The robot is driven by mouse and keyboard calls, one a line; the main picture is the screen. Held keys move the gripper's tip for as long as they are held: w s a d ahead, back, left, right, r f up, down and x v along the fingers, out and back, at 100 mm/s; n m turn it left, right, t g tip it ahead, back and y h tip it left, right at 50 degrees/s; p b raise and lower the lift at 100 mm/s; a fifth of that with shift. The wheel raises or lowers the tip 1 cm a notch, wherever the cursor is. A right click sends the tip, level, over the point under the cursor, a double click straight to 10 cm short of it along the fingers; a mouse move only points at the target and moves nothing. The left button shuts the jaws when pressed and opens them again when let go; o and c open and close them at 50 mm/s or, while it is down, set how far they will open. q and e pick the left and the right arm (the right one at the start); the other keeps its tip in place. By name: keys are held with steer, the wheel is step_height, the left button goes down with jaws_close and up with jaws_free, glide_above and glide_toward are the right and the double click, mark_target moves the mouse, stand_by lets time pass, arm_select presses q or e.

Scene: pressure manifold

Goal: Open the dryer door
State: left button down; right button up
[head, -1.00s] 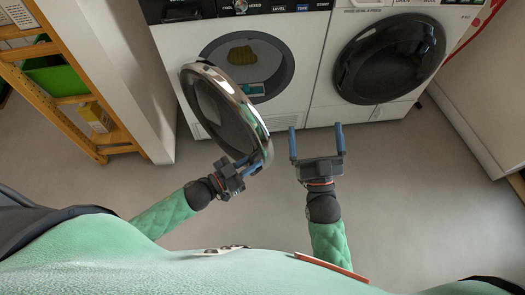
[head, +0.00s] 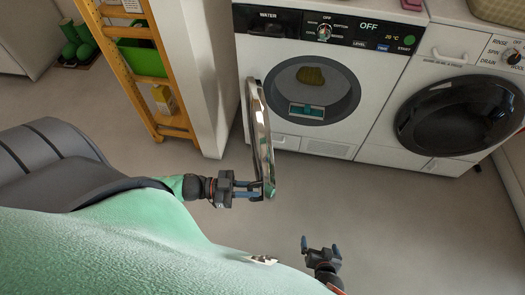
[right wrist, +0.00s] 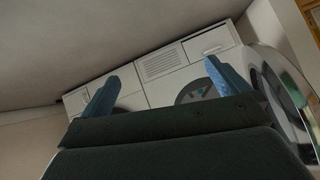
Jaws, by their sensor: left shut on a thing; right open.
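The dryer (head: 375,48) is the white machine at the top middle of the head view, with "WATER" on its panel. Its round door (head: 259,135) stands swung out to the left, seen nearly edge-on with its chrome rim toward me. The drum opening (head: 337,88) is uncovered, with a yellowish thing and a teal and white thing inside. My left gripper (head: 262,190) is shut on the near edge of the dryer door. My right gripper (head: 319,243) is open and empty, low in the head view, apart from the machines. Its blue fingers (right wrist: 160,90) show spread in the right wrist view.
A second white machine with a closed dark door (head: 455,115) stands right of the dryer. A white wall end (head: 195,75) and a wooden shelf (head: 118,60) with a green bin (head: 142,58) are at left. Floor before the machines is clear.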

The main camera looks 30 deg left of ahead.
arm_select(q)
steer(key=s+a+m+g+p, duration=0.1)
steer(key=s+a, duration=0.3)
steer(key=a, duration=0.5)
steer(key=shift+g+h+p, duration=0.4)
steer(key=shift+p, duration=0.45)
arm_select(e)
steer(key=shift+s+d+f+g, duration=0.1)
steer(key=shift+s+f+g, duration=0.2)
steer(key=shift+s, duration=0.4)
steer(key=shift+s+d+f+g, duration=0.15)
steer(key=shift+s+g, duration=0.2)
steer(key=shift+s, duration=0.35)
steer(key=shift+s+a+f+g, duration=0.1)
steer(key=shift+s+f+g, duration=0.2)
steer(key=shift+s, duration=0.4)
arm_select(q)
steer(key=shift+a, duration=0.15)
arm_select(e)
steer(key=shift+r, duration=0.1)
steer(key=shift+d, duration=0.1)
arm_select(q)
steer(key=c, duration=1.4)
jaws_free()
